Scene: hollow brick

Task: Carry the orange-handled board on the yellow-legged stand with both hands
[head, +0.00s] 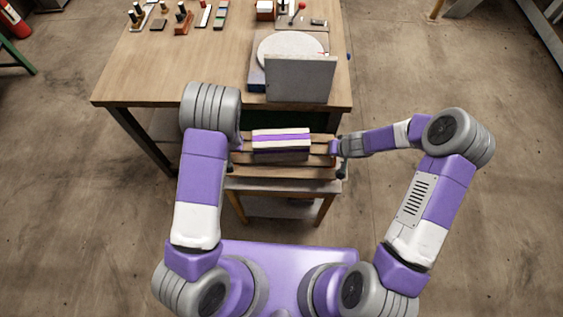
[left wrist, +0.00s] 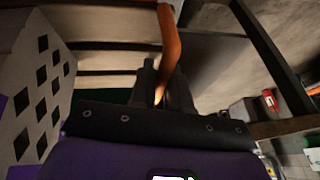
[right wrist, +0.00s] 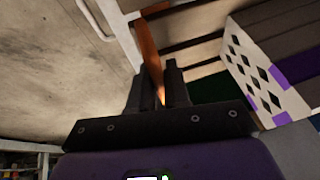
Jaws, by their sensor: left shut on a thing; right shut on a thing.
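The slatted wooden board (head: 320,160) is in front of me in the head view, with a white and purple hollow brick (head: 281,140) lying on it. The stand with yellowish legs (head: 325,210) is beneath; I cannot tell whether board and stand touch. In the left wrist view my left gripper (left wrist: 161,92) is shut on an orange handle (left wrist: 168,45). In the right wrist view my right gripper (right wrist: 156,92) is shut on the other orange handle (right wrist: 151,48). The brick's diamond-holed end shows in the left wrist view (left wrist: 40,95) and right wrist view (right wrist: 262,75).
A wooden workbench (head: 180,75) stands just beyond the board. It bears a round white disc (head: 290,47), an upright grey panel (head: 300,78) and several small tools along the back. Bare concrete floor (head: 480,200) is open to the right and left.

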